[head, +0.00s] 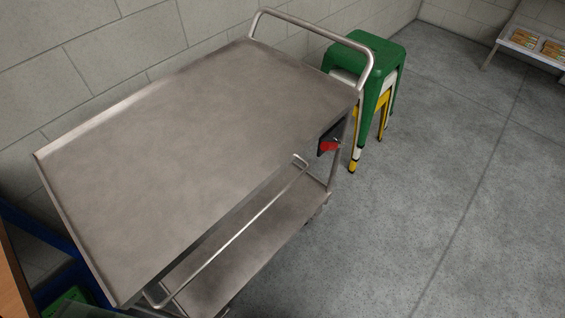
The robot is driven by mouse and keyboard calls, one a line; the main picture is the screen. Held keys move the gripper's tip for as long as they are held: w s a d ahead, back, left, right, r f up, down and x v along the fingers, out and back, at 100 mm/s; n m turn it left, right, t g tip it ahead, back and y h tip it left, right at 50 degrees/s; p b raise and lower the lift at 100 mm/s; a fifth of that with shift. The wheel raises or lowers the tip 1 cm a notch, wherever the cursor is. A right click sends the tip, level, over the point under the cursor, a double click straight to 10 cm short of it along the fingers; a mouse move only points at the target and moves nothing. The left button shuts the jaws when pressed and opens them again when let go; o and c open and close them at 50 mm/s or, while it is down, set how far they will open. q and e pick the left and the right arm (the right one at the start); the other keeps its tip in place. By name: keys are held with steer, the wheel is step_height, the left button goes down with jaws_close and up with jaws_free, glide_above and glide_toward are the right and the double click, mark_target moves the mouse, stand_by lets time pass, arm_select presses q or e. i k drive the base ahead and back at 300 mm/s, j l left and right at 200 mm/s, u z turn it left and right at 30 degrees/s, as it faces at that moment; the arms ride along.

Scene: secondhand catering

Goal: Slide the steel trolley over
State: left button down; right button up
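The steel trolley (200,150) stands close by, along the block wall, and fills the left and middle of the head view. Its flat top is bare. A tubular push handle (316,33) rises at its far end. A lower shelf (245,255) with a thin rail shows under the near right side and looks empty. A small dark and red item (328,146) is at the far right side, below the top. Neither of my grippers shows in this view. Most of the trolley's wheels are hidden.
Stacked stools, green (372,48) on top with white and yellow below, stand just beyond the handle. A low bench (527,44) with boxed items is at the far right. The concrete floor (440,180) on the right is clear. A blue frame (35,222) is at lower left.

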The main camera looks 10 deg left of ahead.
mark_target(191, 182)
steer(key=i+l+u, duration=0.1)
steer(key=u, duration=0.8)
steer(key=i+l+u, duration=0.2)
steer(key=l, duration=0.15)
steer(key=i+l+u, duration=0.1)
steer(key=l+u, duration=0.15)
steer(key=l, duration=0.15)
steer(key=l+u, duration=0.2)
steer(key=l, duration=0.2)
steer(key=i+l+u, duration=0.2)
steer(key=l, duration=0.25)
steer(key=l+u, duration=0.3)
steer(key=l, duration=3.7)
